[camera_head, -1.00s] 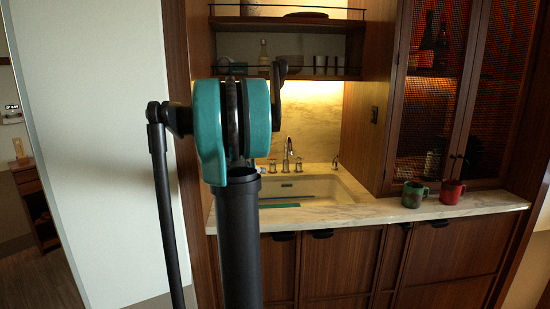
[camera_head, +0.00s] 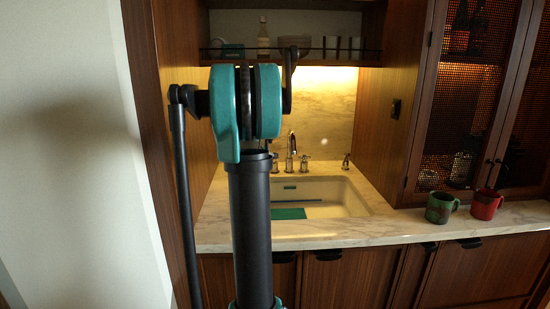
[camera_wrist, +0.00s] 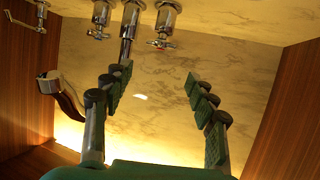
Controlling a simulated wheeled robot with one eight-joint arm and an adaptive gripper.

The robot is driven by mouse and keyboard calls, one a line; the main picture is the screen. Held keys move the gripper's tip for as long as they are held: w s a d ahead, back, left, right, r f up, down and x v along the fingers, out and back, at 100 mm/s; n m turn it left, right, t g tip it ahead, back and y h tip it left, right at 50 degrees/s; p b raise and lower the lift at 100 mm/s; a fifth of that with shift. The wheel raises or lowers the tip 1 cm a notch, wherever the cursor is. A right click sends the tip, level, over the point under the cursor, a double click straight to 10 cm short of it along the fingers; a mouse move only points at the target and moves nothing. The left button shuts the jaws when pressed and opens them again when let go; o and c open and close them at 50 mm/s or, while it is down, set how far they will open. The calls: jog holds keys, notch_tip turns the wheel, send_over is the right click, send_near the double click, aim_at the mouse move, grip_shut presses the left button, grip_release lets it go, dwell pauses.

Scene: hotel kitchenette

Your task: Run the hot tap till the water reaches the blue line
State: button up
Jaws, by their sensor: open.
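The sink (camera_head: 355,200) is a pale basin in the marble counter. A thin bluish line (camera_head: 328,203) shows inside it. A chrome spout (camera_head: 291,150) stands behind, between two cross handles; the left handle (camera_head: 275,163) is partly hidden by my arm, the right handle (camera_head: 304,163) is clear. In the wrist view the taps appear inverted: the spout (camera_wrist: 130,18), a handle with a red mark (camera_wrist: 165,25) and a plain handle (camera_wrist: 101,14). No running water is visible. My gripper (camera_wrist: 157,82) is open and empty, apart from the taps; my arm hides it in the head view.
A flat teal patch (camera_head: 288,213) lies in the sink; I cannot tell what it is. A green mug (camera_head: 438,208) and red mug (camera_head: 485,204) stand right on the counter. A shelf (camera_head: 300,61) hangs above. Wooden panels enclose the sides. A small dispenser (camera_head: 346,161) stands right of the taps.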

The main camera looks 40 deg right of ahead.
jog(key=x, duration=1.5)
jog(key=shift+c, duration=0.4)
jog(key=c, duration=0.7)
